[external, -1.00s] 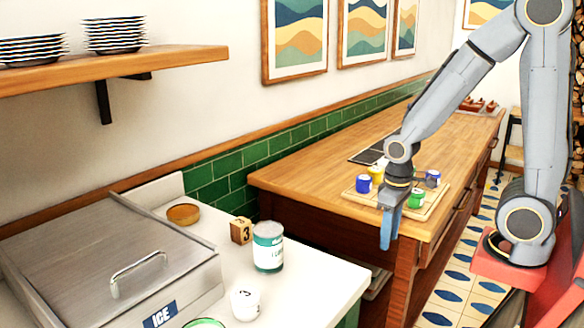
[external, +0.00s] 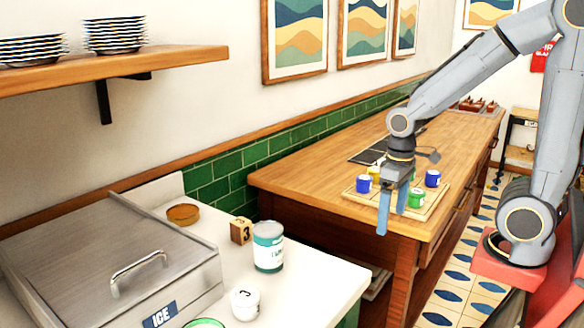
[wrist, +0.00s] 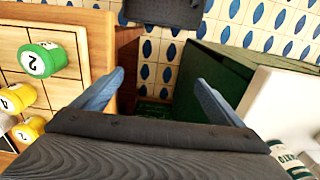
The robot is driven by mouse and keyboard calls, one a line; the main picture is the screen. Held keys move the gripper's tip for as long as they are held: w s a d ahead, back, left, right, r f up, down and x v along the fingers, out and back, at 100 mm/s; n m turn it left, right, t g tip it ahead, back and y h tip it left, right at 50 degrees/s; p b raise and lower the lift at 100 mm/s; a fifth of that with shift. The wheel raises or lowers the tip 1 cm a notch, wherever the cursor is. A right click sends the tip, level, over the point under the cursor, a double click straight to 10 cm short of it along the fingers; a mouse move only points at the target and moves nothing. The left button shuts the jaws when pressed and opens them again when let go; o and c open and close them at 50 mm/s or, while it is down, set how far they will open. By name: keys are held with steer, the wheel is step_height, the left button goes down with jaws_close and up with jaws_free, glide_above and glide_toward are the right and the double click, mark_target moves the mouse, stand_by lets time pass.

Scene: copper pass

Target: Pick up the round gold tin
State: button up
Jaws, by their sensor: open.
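The round gold tin (external: 183,213) is a low, flat disc on the white counter in the external view, behind the numbered wooden cube and beside the steel ice chest. I cannot make it out in the wrist view. My gripper (external: 393,221) hangs at the front edge of the wooden counter, well to the right of the tin. Its two blue fingers are apart and nothing is between them. In the wrist view my gripper (wrist: 159,78) is open above the gap between the counters.
The white counter (external: 325,272) also holds the wooden cube (external: 241,230), a tall labelled can (external: 268,247) and a white jar (external: 245,304). The steel ice chest (external: 110,255) stands left. Coloured pots, including a green one (wrist: 43,60), sit on a board near my gripper.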

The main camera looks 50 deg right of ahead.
step_height(320, 180, up, 6)
steer(key=w+a+r+m+t+y+p, duration=0.1)
steer(key=w+a+m+y, duration=0.3)
steer(key=w+a+m, duration=0.6)
steer(key=w+a+r+m+t+y+p, duration=0.1)
steer(key=w+a+m+y, duration=0.55)
steer(key=w, duration=0.85)
steer(key=w+a+f+m+t+y+p, duration=0.1)
steer(key=w+a+m+t, duration=0.2)
steer(key=w, duration=0.6)
steer(key=w+a+f+m+t+p, duration=0.1)
steer(key=w+a+m+t, duration=0.15)
steer(key=w+m, duration=0.45)
steer(key=n, duration=0.2)
glide_toward(184, 212)
steer(key=shift+w+a+g, duration=0.25)
steer(key=shift+a+g, duration=0.1)
steer(key=shift+x, duration=1.1)
steer(key=shift+p+x, duration=1.1)
steer(key=shift+x, duration=1.65)
steer(key=shift+w+d+f, duration=0.1)
steer(key=shift+w+d, duration=0.05)
steer(key=c, duration=1.4)
